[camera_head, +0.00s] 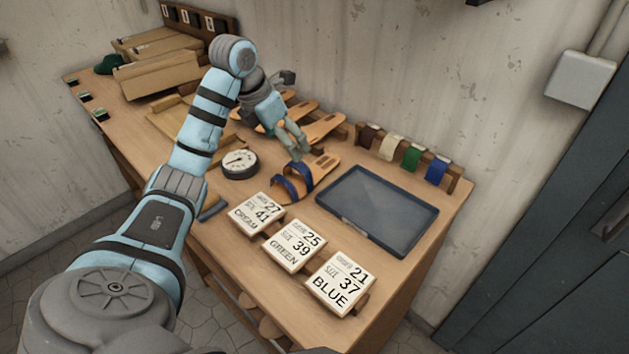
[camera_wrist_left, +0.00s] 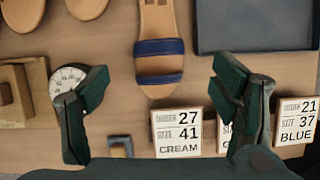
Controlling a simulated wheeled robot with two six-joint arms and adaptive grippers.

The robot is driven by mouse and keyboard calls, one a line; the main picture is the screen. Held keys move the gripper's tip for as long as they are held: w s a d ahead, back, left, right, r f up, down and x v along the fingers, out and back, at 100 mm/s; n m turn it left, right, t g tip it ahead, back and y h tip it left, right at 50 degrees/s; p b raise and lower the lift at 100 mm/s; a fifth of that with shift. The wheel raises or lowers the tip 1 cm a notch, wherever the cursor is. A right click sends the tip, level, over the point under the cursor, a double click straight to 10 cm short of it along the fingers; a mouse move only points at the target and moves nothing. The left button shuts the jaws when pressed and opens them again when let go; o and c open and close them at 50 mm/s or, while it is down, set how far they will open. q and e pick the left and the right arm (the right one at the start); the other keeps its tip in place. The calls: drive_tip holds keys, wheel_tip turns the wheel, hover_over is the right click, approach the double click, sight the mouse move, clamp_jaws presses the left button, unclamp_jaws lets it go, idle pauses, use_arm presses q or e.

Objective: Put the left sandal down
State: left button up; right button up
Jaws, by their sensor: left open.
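A tan sandal with two dark blue straps lies on the workbench; its sole (camera_head: 322,166) shows in the head view, left of the dark tray. It also shows in the left wrist view (camera_wrist_left: 158,22), at top centre, straps toward the cards. My left gripper (camera_head: 296,152) is just above and behind the sandal in the head view. In the left wrist view my left gripper (camera_wrist_left: 161,78) has its fingers wide apart, with the sandal between and beyond them and nothing held. My right gripper is not in view.
A dark tray (camera_head: 378,208) lies right of the sandal. Order cards, cream (camera_head: 256,214), green (camera_head: 294,247) and blue (camera_head: 340,284), stand along the front edge. A round dial (camera_head: 239,163) is at left. Other soles (camera_head: 322,127) lie behind. A strap rack (camera_head: 411,157) stands at the back.

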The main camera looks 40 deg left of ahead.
sight(306, 170)
use_arm(q)
drive_tip(key=b+x, duration=0.1)
drive_tip(key=x, duration=0.3)
drive_tip(key=shift+s+d+f, duration=0.1)
drive_tip(key=shift+f, duration=0.1)
drive_tip(key=x, duration=0.7)
drive_tip(key=w+x, duration=0.1)
drive_tip(key=x, duration=0.2)
drive_tip(key=shift+b, duration=0.35)
drive_tip(key=shift+r, duration=0.1)
drive_tip(key=c, duration=1.5)
drive_tip(key=shift+o, duration=0.2)
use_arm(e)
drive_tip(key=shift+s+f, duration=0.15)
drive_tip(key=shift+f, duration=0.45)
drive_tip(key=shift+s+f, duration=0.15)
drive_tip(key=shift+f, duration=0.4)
use_arm(q)
drive_tip(key=shift+r, duration=0.15)
